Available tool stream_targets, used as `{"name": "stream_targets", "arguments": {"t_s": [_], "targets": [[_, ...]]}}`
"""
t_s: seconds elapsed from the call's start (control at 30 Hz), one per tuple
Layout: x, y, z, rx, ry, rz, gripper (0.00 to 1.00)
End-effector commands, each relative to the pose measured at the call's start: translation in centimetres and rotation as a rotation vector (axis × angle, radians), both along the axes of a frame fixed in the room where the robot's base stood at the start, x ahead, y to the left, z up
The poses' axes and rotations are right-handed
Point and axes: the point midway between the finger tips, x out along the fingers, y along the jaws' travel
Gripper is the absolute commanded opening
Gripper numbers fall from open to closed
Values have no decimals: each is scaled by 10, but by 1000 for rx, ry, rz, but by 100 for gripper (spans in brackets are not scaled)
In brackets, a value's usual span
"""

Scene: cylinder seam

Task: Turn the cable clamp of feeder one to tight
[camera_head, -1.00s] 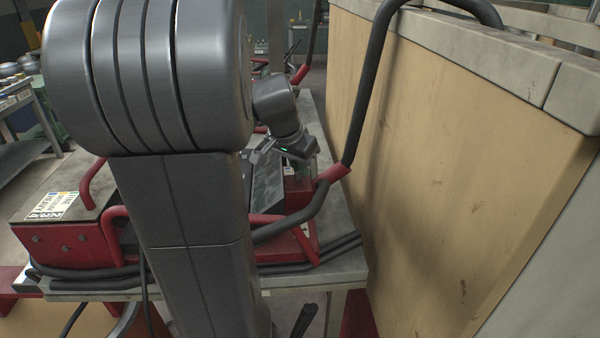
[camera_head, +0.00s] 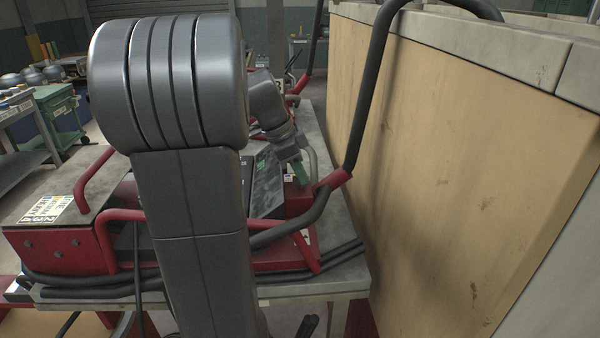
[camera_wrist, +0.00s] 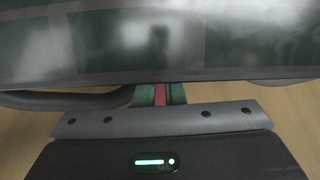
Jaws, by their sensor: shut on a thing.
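My gripper (camera_head: 300,173) reaches down over the far right part of the red-framed machine (camera_head: 70,253), by a red block (camera_head: 298,201). In the wrist view its green finger pads (camera_wrist: 161,95) show just past the grey gripper body. They are shut on a narrow red part (camera_wrist: 161,94), which looks like the handle of the cable clamp. The rest of the clamp is hidden by the gripper and the dark panel (camera_wrist: 160,45). I cannot read which way the clamp is turned, nor any feeder number.
A tall tan-sided cabinet (camera_head: 450,170) stands close on the right. A black bent tube (camera_head: 368,95) with a red joint rises beside the gripper. Black cables (camera_head: 110,290) run along the front table edge. A green cart (camera_head: 62,112) stands at the left back.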

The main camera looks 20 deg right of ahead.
Motion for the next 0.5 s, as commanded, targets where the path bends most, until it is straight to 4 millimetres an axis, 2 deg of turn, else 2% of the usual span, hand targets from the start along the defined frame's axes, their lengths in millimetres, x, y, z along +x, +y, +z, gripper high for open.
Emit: {"name": "stream_targets", "arguments": {"t_s": [0.5], "targets": [[1,0,1,0,-3,-73,0]]}}
